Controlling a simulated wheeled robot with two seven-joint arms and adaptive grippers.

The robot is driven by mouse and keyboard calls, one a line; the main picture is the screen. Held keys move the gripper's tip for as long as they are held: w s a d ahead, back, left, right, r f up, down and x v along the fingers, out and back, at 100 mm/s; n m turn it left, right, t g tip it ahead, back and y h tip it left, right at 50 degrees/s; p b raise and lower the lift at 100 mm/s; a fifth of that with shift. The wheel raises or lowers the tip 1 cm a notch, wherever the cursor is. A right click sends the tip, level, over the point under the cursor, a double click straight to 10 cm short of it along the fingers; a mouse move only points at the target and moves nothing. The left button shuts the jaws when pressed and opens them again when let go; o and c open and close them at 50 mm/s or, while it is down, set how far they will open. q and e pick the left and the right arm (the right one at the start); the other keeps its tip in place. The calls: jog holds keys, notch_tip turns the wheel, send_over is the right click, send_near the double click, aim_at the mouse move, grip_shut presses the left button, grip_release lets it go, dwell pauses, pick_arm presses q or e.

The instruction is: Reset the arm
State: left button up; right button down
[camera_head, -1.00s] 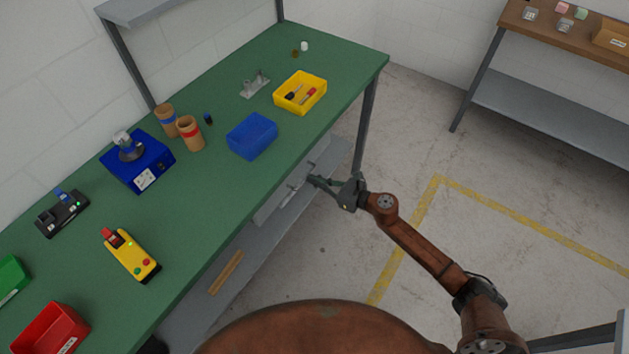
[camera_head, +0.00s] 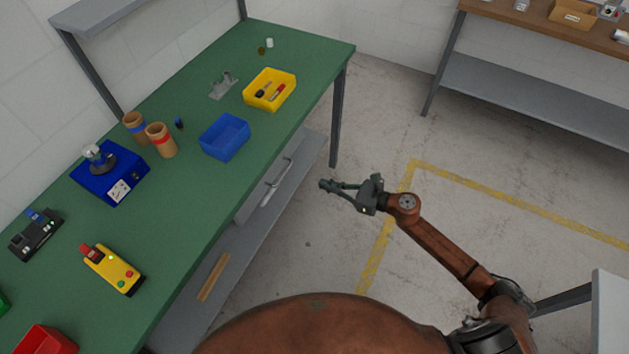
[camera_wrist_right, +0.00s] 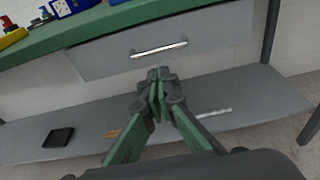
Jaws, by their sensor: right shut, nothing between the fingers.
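My right gripper (camera_head: 327,186) is in the middle of the head view, over the bare floor to the right of the green workbench (camera_head: 218,205). It is shut and holds nothing, and it is apart from the bench. In the right wrist view its closed fingertips (camera_wrist_right: 160,74) point toward the grey drawer front (camera_wrist_right: 205,40) and its metal handle (camera_wrist_right: 158,50). The drawer handle (camera_head: 277,182) also shows in the head view under the bench edge. My left gripper is not in view.
On the bench stand a yellow bin (camera_head: 270,103), a blue bin (camera_head: 225,151), two brown cylinders, a blue device (camera_head: 128,192) and a yellow handheld box (camera_head: 125,277). A lower shelf (camera_head: 185,320) runs beneath. Open floor with yellow tape (camera_head: 500,198) lies to the right.

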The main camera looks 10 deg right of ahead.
jog(key=shift+s+d+r, duration=0.1)
jog(key=shift+s+d, duration=0.15)
jog(key=shift+d, duration=0.1)
